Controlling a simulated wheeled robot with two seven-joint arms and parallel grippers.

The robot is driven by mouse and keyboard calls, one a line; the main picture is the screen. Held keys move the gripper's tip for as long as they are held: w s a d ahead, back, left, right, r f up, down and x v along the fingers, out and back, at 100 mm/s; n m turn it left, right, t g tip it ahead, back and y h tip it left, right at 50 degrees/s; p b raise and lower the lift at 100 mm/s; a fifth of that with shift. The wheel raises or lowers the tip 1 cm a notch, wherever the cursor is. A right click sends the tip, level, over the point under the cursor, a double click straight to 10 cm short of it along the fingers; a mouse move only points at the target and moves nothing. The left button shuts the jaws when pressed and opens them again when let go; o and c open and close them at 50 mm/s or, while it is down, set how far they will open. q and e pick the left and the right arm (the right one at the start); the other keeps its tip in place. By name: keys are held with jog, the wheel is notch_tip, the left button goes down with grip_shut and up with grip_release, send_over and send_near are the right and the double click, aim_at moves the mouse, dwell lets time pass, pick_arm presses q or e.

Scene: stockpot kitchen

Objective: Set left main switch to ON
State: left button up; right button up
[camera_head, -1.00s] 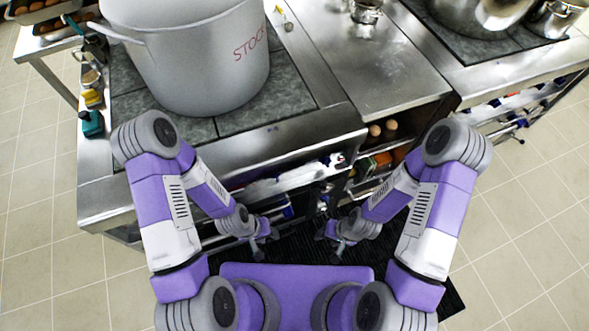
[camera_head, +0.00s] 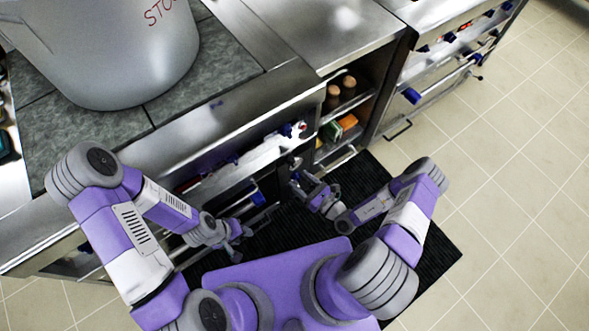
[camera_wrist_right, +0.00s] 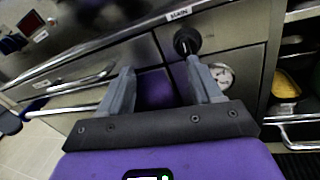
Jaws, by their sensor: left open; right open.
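In the right wrist view a round black knob (camera_wrist_right: 187,40) sits on the metal front panel under a label reading MAIN (camera_wrist_right: 180,13). I cannot read its setting or tell whether it is the left main switch. My right gripper (camera_wrist_right: 160,68) is open and empty. Its right fingertip is close to the knob and overlaps its lower edge in the picture; contact cannot be told. In the head view the right gripper (camera_head: 299,180) is in front of the stove. My left gripper (camera_head: 240,243) is open and empty, low and away from the stove front.
A grey stockpot (camera_head: 110,50) stands on the stove top. A round gauge (camera_wrist_right: 222,75) is right of the knob. A handle bar (camera_wrist_right: 70,83) runs along the front at left. Open shelves (camera_head: 345,115) hold jars and boxes. A black mat (camera_head: 370,190) covers the floor.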

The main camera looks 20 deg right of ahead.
aim_at(294, 165)
jog(key=w, duration=0.2)
jog(key=w+m+h+b, duration=0.1)
jog(key=w, duration=0.2)
jog(key=w+f+t+h+b, duration=0.1)
jog(key=w, duration=0.2)
jog(key=shift+a+m, duration=0.2)
jog(key=shift+m, duration=0.2)
jog(key=shift+s, duration=0.1)
jog(key=c, duration=1)
jog(key=shift+c, duration=0.2)
